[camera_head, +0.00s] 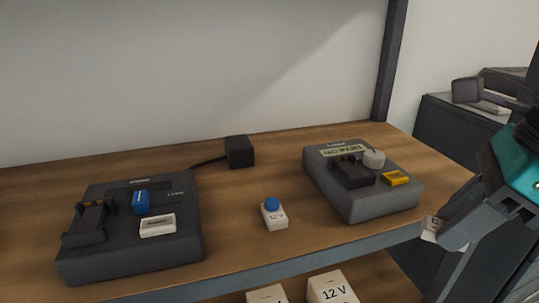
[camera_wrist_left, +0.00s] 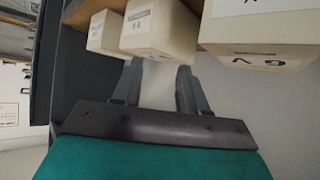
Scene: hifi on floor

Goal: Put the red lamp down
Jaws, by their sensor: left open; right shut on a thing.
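My right gripper (camera_head: 440,232) is at the right edge of the head view, beyond the right end of the shelf board. It is shut on a small white piece (camera_head: 430,227) with a dark marking, which looks like the base of the red lamp. No red shows; the rest is hidden by the gripper or turned away. My left gripper (camera_wrist_left: 160,72) is open and empty in the left wrist view, below white labelled boxes (camera_wrist_left: 160,30). It is not in the head view.
The wooden shelf (camera_head: 245,215) holds a grey device (camera_head: 180,235) at left, another grey device (camera_head: 375,203) at right and a blue-topped lamp (camera_head: 273,213) between them. A black adapter (camera_head: 239,151) stands behind. A white 12 V box (camera_head: 331,289) is on the lower level.

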